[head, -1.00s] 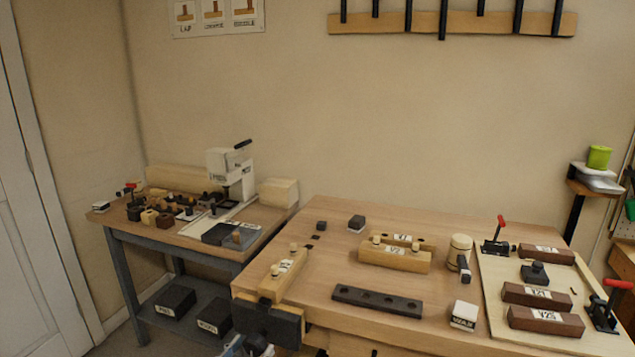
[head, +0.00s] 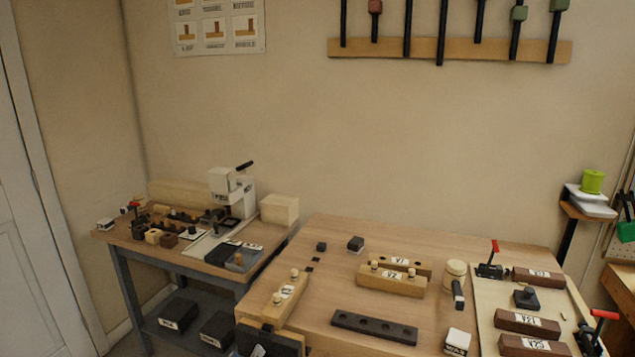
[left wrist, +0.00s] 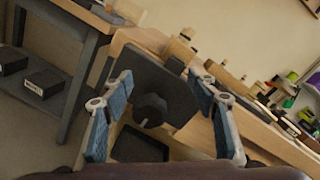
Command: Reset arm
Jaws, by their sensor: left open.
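My left gripper (left wrist: 160,84) shows in the left wrist view with its two blue-padded fingers spread apart and nothing between them. Beyond the fingers is a dark vise plate (left wrist: 160,82) with a round dark knob (left wrist: 150,110) at the side of the wooden bench; I see no contact. In the head view the vise (head: 262,340) is at the bench's front left corner, cut off by the lower edge. Neither gripper shows in the head view now, and my right gripper is in no frame.
The wooden bench (head: 345,285) holds wooden blocks, a dark strip with holes (head: 374,327), a mallet (head: 456,282) and a pale board (head: 485,312) with red-handled clamps. A side table (head: 128,238) with a white press (head: 232,192) stands left. Floor shows at lower left.

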